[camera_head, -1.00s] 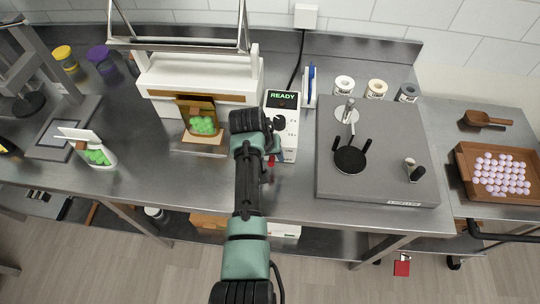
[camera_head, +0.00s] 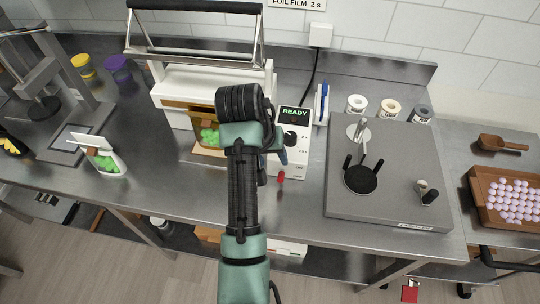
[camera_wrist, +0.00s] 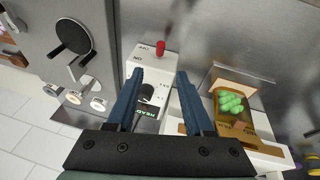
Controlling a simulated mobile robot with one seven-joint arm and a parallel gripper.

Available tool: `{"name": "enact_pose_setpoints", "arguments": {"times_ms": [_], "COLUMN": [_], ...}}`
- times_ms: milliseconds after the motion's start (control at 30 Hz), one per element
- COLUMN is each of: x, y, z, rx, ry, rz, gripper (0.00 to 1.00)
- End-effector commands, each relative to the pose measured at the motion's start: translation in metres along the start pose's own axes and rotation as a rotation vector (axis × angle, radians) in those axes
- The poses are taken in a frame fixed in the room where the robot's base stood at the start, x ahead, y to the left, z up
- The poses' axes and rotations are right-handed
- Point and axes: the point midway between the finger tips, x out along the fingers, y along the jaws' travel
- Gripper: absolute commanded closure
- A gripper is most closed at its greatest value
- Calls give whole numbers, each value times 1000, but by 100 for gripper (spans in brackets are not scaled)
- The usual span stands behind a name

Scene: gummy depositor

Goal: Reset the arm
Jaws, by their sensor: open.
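My gripper (camera_wrist: 158,76) is open and empty in the wrist view, its two blue fingers apart. It hangs over the white control box (camera_wrist: 150,92) with a dial and a red switch, and no contact can be seen. In the head view my arm reaches up the middle and hides most of the gripper; a bit of a blue finger shows beside the control box (camera_head: 296,160), whose display reads READY. The white sealer machine (camera_head: 172,82) stands left of the box. An open pouch of green gummies (camera_head: 209,137) sits at its front, partly hidden by my arm; it also shows in the wrist view (camera_wrist: 231,102).
A grey plate station with a black round pad (camera_head: 360,179) is to the right. A brown tray of pale gummies (camera_head: 480,190) is at the far right. Another pouch of green gummies (camera_head: 107,162) stands at left. The front of the steel counter (camera_head: 300,205) is clear.

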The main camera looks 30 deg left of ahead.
Motion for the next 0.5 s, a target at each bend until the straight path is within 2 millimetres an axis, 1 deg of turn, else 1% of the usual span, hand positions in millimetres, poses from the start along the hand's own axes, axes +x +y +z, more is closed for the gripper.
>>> {"name": "enact_pose_setpoints", "arguments": {"times_ms": [67, 167, 500], "x": [-8, -13, -14], "y": [0, 0, 0], "z": [0, 0, 0], "rx": [0, -1, 0], "ry": [3, 1, 0], "rz": [0, 0, 0], "gripper": [48, 48, 48]}}
